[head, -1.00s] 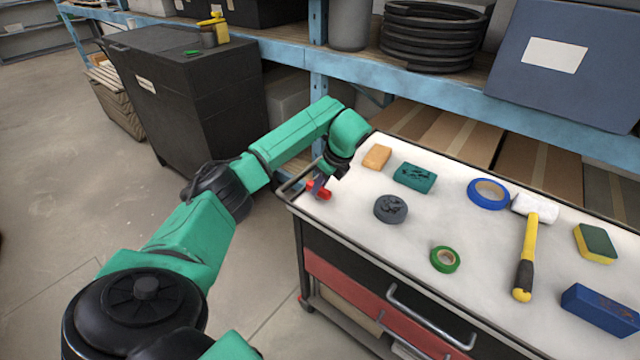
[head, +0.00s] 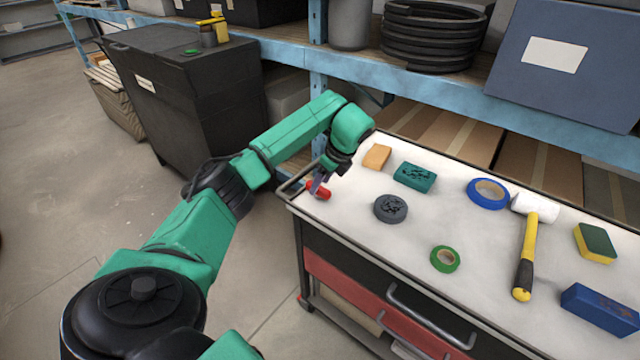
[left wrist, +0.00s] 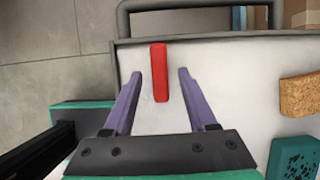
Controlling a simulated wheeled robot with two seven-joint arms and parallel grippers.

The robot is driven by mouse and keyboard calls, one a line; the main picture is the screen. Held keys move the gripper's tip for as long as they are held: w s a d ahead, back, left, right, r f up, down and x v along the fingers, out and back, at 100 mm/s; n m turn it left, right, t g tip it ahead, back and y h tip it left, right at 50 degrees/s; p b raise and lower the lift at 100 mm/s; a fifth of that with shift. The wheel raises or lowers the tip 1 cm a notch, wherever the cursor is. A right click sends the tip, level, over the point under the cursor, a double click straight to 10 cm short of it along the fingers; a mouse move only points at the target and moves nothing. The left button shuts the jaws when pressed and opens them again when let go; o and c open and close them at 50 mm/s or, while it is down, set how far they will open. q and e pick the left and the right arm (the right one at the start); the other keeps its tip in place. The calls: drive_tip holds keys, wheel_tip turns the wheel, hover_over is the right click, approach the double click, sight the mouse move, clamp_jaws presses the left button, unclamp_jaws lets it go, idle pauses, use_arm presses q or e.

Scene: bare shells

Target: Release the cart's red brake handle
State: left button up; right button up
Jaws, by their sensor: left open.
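The cart (head: 340,225) has a white top, and its red brake handle (head: 318,189) is at the top's left corner. My left gripper (head: 318,186) is at that handle in the head view. In the left wrist view the handle (left wrist: 159,72) is a straight red bar, and my left gripper (left wrist: 157,78) is open with one purple finger on each side of it. A gap shows between the handle and each finger. The handle's lower end lies between the fingers, and its upper end reaches toward the cart's rim. My right gripper is not in view.
An orange block (head: 377,157), a teal block (head: 415,177) and a grey disc (head: 390,208) lie near the handle. Tape rolls, a mallet (head: 527,245) and other blocks lie farther right. A blue shelf rack (head: 400,67) stands behind. The floor left of the cart is open.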

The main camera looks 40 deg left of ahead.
use_arm(q)
drive_tip(key=v, duration=0.7)
drive_tip(key=shift+d+r, duration=0.1)
drive_tip(key=shift+r, duration=0.15)
drive_tip(key=p+v, duration=0.3)
drive_tip(key=v, duration=0.2)
drive_tip(key=shift+d+r, duration=0.2)
drive_tip(key=shift+r, duration=0.15)
